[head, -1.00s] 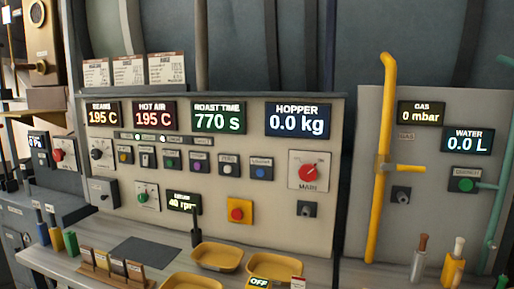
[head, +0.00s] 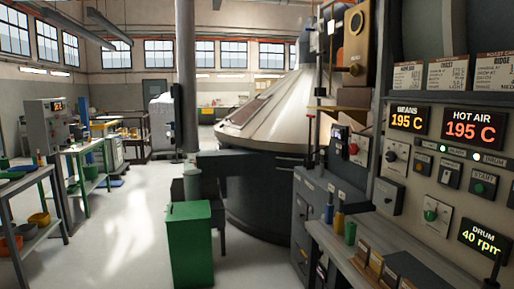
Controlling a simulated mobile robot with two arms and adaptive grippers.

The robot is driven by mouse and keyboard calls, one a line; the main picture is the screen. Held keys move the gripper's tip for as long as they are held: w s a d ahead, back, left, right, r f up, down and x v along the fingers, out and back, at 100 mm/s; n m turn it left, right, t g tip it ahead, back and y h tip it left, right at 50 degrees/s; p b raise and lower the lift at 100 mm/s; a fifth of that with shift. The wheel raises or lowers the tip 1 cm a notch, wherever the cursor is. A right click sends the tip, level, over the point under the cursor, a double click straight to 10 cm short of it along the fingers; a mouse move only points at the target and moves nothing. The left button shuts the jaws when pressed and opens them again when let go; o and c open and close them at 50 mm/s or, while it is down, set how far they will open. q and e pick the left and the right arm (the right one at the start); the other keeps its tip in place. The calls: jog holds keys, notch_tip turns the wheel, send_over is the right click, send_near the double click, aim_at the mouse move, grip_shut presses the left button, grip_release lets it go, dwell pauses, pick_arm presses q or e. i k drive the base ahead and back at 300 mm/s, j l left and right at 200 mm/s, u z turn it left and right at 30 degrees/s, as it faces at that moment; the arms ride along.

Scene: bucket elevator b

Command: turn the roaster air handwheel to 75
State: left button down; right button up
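No handwheel can be made out in the head view, and no reading of 75 shows. The roaster's control panel (head: 430,190) stands at the right edge, cut off by the frame. Its beans display (head: 408,120) and hot air display (head: 473,125) both read 195 C. The drum display (head: 482,240) reads 40 rpm. A black knob (head: 391,157) and a green knob (head: 431,215) sit on the panel. A smaller grey box with a red knob (head: 353,149) is left of it. Neither of my grippers is in view.
A large dark round vessel with a pale conical top (head: 268,115) stands in the middle. A green bin (head: 190,245) is on the floor before it. A workbench (head: 30,180) stands at the left. The pale floor (head: 115,235) between bench and bin is open.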

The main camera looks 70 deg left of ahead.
aim_at(353, 149)
jog(key=u, duration=1.55)
jog(key=z, duration=0.5)
jog(key=i+j+z, duration=0.3)
jog(key=j+z, duration=0.3)
jog(key=i+j+z, duration=0.25)
jog(key=j, duration=0.15)
jog(key=k, duration=0.1)
